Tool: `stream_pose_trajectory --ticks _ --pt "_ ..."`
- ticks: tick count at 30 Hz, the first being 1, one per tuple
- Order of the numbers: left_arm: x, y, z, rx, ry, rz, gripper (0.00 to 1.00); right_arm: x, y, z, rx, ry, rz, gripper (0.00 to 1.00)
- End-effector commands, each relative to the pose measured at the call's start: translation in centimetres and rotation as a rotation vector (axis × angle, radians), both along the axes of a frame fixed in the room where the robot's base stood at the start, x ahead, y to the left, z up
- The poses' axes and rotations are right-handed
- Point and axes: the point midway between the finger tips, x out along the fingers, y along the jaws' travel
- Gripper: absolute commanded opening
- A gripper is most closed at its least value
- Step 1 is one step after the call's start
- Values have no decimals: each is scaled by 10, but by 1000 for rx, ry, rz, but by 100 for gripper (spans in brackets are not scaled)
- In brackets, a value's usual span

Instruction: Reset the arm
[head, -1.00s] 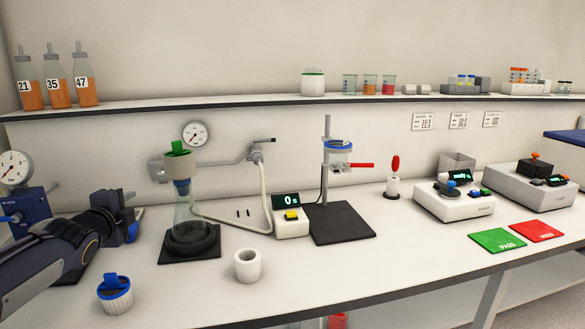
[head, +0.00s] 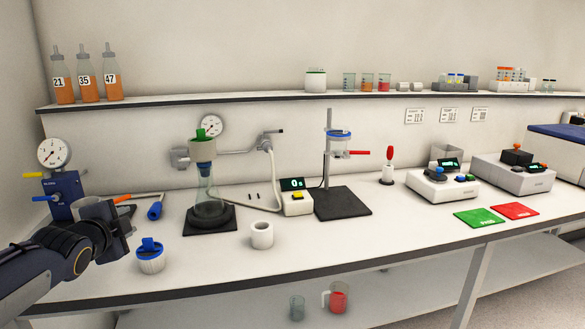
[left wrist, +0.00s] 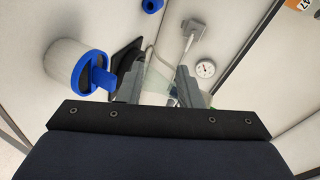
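My left gripper (head: 122,218) is above the left end of the white bench, in front of the blue gauge unit (head: 66,196). In the left wrist view its two grey fingers (left wrist: 160,88) stand apart with nothing held between them. My right gripper is in neither view.
A flask (head: 207,198) on a black base stands right of the gripper, with a white cup (head: 262,236) nearby. A ring stand (head: 329,165) and instruments stand farther right. Orange bottles (head: 87,88) are on the upper shelf. The bench front is mostly clear.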

Motion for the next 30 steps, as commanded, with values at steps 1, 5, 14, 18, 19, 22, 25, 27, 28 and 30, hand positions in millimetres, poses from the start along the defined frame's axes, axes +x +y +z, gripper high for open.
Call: stream_pose_trajectory --ticks 1,5,14,18,19,22,25,27,28,30 --pt "-11 -3 -2 -43 16 16 32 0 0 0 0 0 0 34" --pt "-43 -13 -14 -195 80 78 32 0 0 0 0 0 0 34" --pt "-159 -54 -70 -702 299 311 32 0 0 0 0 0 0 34" --pt "-224 -84 -107 -978 437 452 32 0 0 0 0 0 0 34" --pt "-236 -91 -114 -1026 466 479 32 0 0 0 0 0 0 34" --pt "-271 -110 -135 -1165 550 559 32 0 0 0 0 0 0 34" --pt "-301 -129 -153 -1280 629 629 32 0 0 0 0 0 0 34" --pt "-320 -141 -164 -1352 684 674 32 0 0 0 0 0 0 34" --pt "-328 -146 -169 -1381 707 693 32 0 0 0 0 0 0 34" --pt "-346 -159 -179 -1445 763 738 32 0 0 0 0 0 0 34"
